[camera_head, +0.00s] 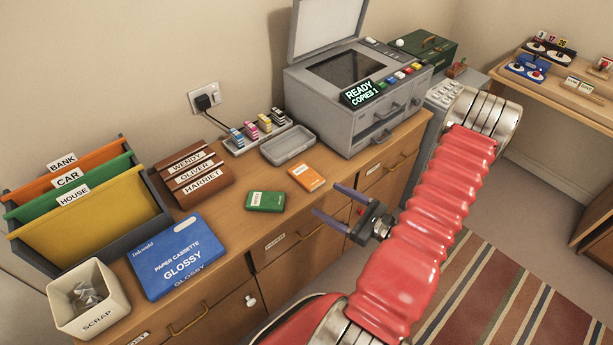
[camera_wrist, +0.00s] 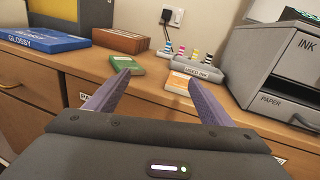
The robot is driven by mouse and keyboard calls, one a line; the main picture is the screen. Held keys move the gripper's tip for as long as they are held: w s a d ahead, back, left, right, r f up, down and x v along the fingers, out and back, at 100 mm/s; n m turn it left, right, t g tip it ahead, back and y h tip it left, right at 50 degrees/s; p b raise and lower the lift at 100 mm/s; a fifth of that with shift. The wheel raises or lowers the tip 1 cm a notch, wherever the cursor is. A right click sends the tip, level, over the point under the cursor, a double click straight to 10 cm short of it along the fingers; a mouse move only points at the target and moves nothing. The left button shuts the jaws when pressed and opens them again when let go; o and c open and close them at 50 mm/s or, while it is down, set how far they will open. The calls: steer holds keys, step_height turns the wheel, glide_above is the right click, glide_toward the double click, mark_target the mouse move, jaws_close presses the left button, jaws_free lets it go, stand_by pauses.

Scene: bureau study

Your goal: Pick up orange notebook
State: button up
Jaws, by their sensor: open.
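The orange notebook (camera_head: 306,177) lies flat on the wooden sideboard, near its front edge, just below the grey tray. In the wrist view the orange notebook (camera_wrist: 181,83) shows beyond my right finger, which hides part of it. My gripper (camera_head: 325,202) is in front of the sideboard, with its two purple-grey fingers apart and nothing between them. In the wrist view my gripper (camera_wrist: 158,82) points toward the sideboard top, with the notebook ahead and right of centre. The fingers do not appear to touch the notebook.
A green notebook (camera_head: 265,201) lies left of the orange one. The grey tray (camera_head: 288,148) stands behind, and a grey copier (camera_head: 350,105) stands to the right. A blue paper cassette box (camera_head: 176,257), scrap bin (camera_head: 88,303) and name rack (camera_head: 192,176) are further left.

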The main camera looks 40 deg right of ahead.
steer(key=s+d+f+m+h, duration=0.1)
steer(key=d+f+h, duration=0.1)
steer(key=s+d+f+m+h, duration=0.1)
steer(key=s+m, duration=0.1)
steer(key=shift+d+f+t+h, duration=0.35)
steer(key=shift+t+h, duration=0.05)
steer(key=shift+w, duration=0.1)
glide_toward(316, 183)
steer(key=shift+w, duration=2.4)
steer(key=shift+w, duration=0.15)
steer(key=shift+w+a+f, duration=0.15)
steer(key=shift+w, duration=2.3)
steer(key=shift+c, duration=0.6)
steer(key=c, duration=1)
steer(key=shift+c, duration=0.2)
